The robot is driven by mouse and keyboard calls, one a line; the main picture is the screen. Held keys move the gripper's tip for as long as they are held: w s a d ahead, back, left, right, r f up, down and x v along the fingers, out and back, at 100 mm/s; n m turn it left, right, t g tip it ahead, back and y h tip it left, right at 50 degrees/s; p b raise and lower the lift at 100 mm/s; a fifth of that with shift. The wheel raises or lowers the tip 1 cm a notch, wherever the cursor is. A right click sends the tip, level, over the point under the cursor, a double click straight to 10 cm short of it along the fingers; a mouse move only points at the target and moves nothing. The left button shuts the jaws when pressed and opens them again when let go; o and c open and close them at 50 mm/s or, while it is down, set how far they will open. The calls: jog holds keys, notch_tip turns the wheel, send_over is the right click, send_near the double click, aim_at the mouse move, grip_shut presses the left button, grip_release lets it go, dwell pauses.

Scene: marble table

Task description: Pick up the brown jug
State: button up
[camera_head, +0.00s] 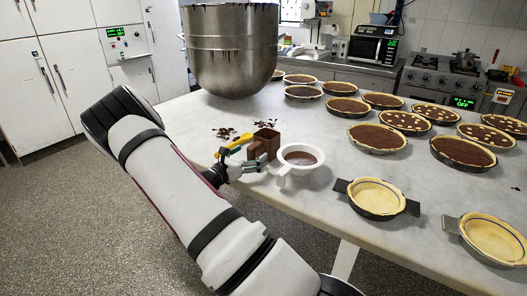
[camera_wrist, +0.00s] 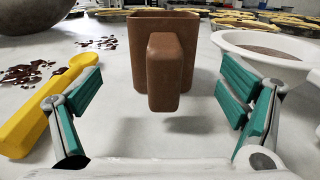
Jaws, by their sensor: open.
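The brown jug (camera_head: 264,142) stands on the marble table near its left edge. In the wrist view the brown jug (camera_wrist: 150,60) is upright straight ahead, its thick handle facing me between my fingers. My gripper (camera_head: 245,165) is open. In the wrist view the teal-padded fingers of my gripper (camera_wrist: 162,105) are spread to either side, short of the jug's body. I cannot tell whether the handle lies between the fingertips or just beyond them. Nothing is held.
A white bowl (camera_wrist: 270,45) of brown filling stands close on the right. A yellow-handled utensil (camera_wrist: 45,105) lies close on the left, with chocolate shavings (camera_wrist: 28,72) behind it. A large steel mixing bowl (camera_head: 232,50) hangs behind. Several pies and two empty crusts (camera_head: 376,198) fill the right.

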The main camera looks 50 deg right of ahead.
aim_at(262, 148)
jog(key=shift+s+d+f, duration=0.1)
jog(key=shift+d, duration=2.95)
jog(key=c, duration=1.4)
jog(key=shift+c, duration=0.2)
notch_tip(262, 148, up, 10)
jog(key=shift+p, duration=0.3)
jog(key=o, duration=0.7)
jog(key=c, duration=0.5)
